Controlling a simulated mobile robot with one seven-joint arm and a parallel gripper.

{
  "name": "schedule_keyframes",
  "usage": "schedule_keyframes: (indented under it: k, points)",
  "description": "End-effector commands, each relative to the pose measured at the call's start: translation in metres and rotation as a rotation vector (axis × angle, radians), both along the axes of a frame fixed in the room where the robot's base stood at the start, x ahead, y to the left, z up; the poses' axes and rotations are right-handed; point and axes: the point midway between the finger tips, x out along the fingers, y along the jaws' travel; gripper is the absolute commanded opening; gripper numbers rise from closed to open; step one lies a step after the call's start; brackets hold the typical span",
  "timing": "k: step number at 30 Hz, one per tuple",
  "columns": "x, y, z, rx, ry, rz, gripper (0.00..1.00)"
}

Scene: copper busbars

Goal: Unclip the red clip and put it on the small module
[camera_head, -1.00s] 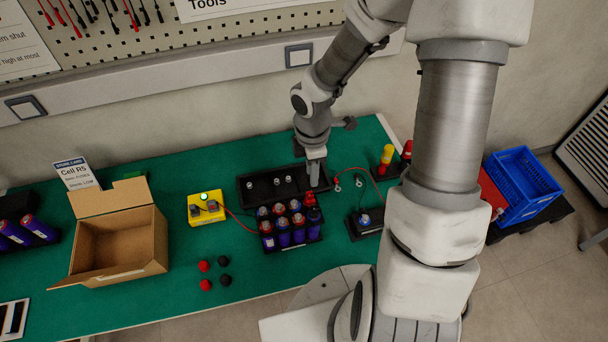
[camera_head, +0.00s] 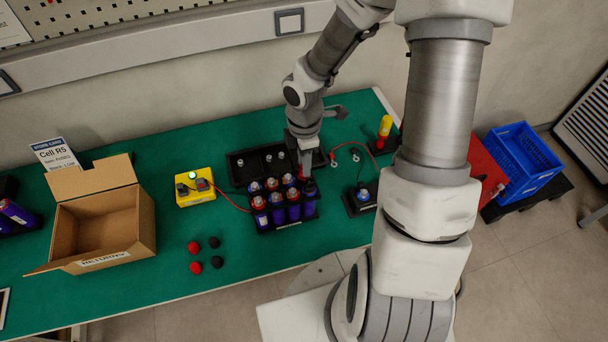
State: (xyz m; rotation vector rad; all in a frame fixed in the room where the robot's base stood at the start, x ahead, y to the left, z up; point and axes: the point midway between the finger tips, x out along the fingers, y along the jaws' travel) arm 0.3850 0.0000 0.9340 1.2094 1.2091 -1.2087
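The large module is a black holder (camera_head: 285,225) with several blue cells that have red and silver tops. A red lead (camera_head: 232,201) runs from the yellow tester box (camera_head: 195,188) to the large module's left side. I cannot make out the red clip for certain among the red tops. The small module (camera_head: 361,199) is a black block with one blue-and-silver post, to the right of the large module. My gripper (camera_head: 309,182) points down at the large module's back right corner, close to or touching the cells there. Its fingertips are too small and covered to read.
A black tray (camera_head: 235,162) with silver posts lies behind the large module. Red and black caps (camera_head: 195,267) lie in front. An open cardboard box (camera_head: 145,238) stands left. A yellow-handled tool (camera_head: 385,128) stands at the back right. A blue crate (camera_head: 520,165) is beyond the table.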

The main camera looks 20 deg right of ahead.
Motion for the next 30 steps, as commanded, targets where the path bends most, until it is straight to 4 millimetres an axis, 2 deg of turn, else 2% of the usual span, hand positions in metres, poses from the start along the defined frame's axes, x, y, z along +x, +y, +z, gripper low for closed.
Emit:
schedule_keyframes:
  k: [7, 12, 20, 30]
  points:
    - [0.0, 0.0, 0.0, 0.0, 0.0, 0.0, 0.28]
    - [0.0, 0.0, 0.0, 0.0, 0.0, 0.0, 0.0]
    - [0.0, 0.0, 0.006, 0.0, 0.0, 0.0, 0.0]
    - [0.0, 0.0, 0.039, 0.0, 0.0, 0.0, 0.0]
